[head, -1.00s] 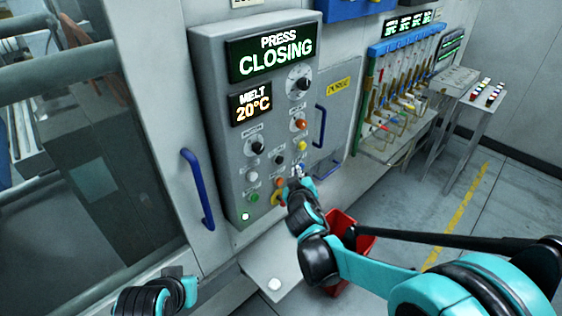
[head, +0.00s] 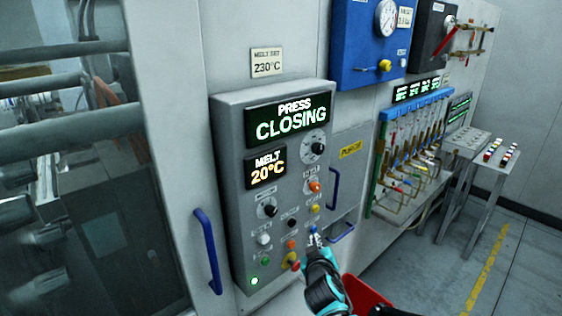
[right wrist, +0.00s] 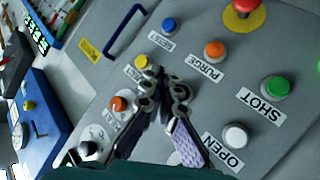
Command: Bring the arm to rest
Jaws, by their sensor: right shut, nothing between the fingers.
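My right gripper (head: 314,241) is at the lower right of the grey control panel (head: 228,150), by the blue button. In the right wrist view its fingers (right wrist: 163,75) are shut and empty, over the panel face between the yellow button (right wrist: 142,62) and the orange PURGE button (right wrist: 214,49). Whether the tips touch the panel I cannot tell. The panel's displays read PRESS CLOSING (head: 291,119) and MELT 20°C (head: 266,167). A green light (head: 254,281) is lit at its lower left. My left gripper is out of view.
A blue handle (head: 208,250) sticks out left of the panel. A red bin (head: 366,293) stands below my right arm. A rack of hoses (head: 408,150) and small tables (head: 497,162) stand at the right. Grey floor with a yellow line (head: 487,268) is open there.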

